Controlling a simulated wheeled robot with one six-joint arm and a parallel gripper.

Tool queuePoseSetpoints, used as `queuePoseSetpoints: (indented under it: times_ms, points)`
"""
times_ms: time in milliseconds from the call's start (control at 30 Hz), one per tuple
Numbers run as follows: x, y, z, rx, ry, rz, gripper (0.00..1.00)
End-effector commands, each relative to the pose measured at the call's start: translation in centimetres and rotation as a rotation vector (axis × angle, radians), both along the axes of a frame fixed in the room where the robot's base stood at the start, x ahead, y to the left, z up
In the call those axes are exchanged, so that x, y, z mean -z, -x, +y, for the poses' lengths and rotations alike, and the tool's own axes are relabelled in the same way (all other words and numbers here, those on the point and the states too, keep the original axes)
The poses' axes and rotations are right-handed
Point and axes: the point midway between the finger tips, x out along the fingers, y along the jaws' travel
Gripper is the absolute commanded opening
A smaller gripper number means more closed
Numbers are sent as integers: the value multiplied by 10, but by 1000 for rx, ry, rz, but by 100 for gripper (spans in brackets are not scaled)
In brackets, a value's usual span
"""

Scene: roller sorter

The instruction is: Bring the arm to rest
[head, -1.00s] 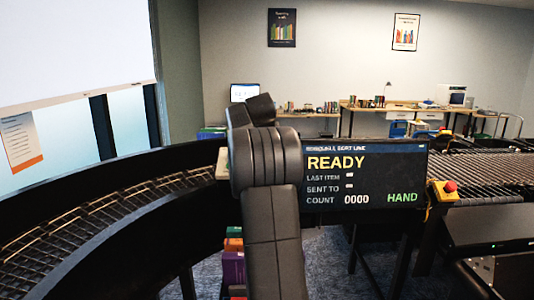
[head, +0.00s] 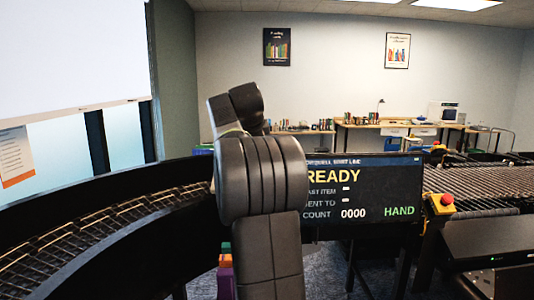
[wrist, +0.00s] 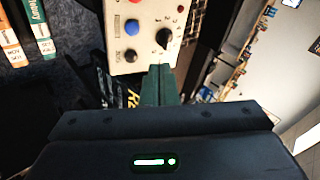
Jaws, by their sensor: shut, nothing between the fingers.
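My arm (head: 262,180) stands folded in the middle of the head view, in front of the sort line's display. My gripper (wrist: 160,72) shows in the wrist view with its two dark fingers together and nothing between them. Its fingertips overlap the lower edge of a pale control panel (wrist: 122,58) in the picture; I cannot tell whether they touch it. In the head view my gripper cannot be made out.
The display (head: 365,188) reads READY, count 0000, HAND. A curved roller conveyor (head: 100,225) runs along the left, another conveyor (head: 480,182) lies right. A yellow box with a red stop button (head: 446,200) stands beside the display. Books (wrist: 22,38) show upper left in the wrist view.

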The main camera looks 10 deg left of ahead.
Motion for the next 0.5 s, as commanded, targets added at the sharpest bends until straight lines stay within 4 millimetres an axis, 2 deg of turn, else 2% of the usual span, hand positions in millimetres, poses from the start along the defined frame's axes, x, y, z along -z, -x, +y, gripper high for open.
queuePoseSetpoints:
  times_ms: [167, 500]
  points:
    - [13, -14, -1, 2, 1, 2, 0]
    - [56, -62, -4, 5, 1, 0, 0]
